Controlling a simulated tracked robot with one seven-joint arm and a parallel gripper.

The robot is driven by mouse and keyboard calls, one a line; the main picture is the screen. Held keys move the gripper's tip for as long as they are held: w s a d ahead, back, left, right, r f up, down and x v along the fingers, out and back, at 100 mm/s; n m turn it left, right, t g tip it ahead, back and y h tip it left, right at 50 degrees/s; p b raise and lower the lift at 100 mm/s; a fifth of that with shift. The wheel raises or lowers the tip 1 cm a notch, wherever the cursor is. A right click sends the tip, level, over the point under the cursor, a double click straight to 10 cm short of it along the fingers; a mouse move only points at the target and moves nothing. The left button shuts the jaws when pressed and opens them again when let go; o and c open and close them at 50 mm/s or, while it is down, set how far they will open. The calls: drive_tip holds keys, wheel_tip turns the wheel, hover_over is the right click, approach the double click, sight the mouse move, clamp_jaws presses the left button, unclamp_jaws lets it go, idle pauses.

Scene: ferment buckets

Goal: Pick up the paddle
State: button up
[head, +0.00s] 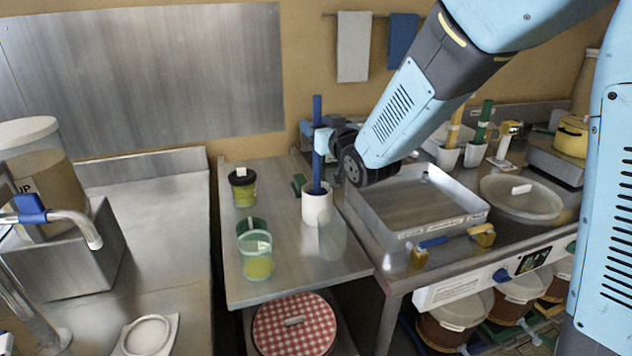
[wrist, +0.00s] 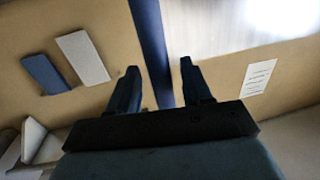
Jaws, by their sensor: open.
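A dark blue paddle (head: 317,115) stands upright in a white cup (head: 317,208) on the steel table; its lower end is hidden in the cup. My gripper (head: 322,142) is at the paddle's upper shaft, coming from the right, and partly hides it. In the wrist view, my gripper (wrist: 160,78) is open, with one dark finger on each side. The blue paddle shaft (wrist: 150,40) runs across the gap between the fingers, with space visible on both sides. I cannot tell how deep the shaft sits between them.
A dark-lidded jar (head: 243,190) and a green-tinted jar (head: 256,258) stand left of the cup. A steel tray (head: 415,230) lies to the right, below my arm. More cups with yellow and green handles (head: 484,120) stand behind. A grey towel (head: 353,45) hangs on the wall.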

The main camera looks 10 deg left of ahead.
drive_tip(key=shift+w+d, duration=0.1)
drive_tip(key=shift+w, duration=0.15)
drive_tip(key=shift+s, duration=0.15)
drive_tip(key=shift+c, duration=1.3)
clamp_jaws()
drive_tip(key=shift+r, duration=0.1)
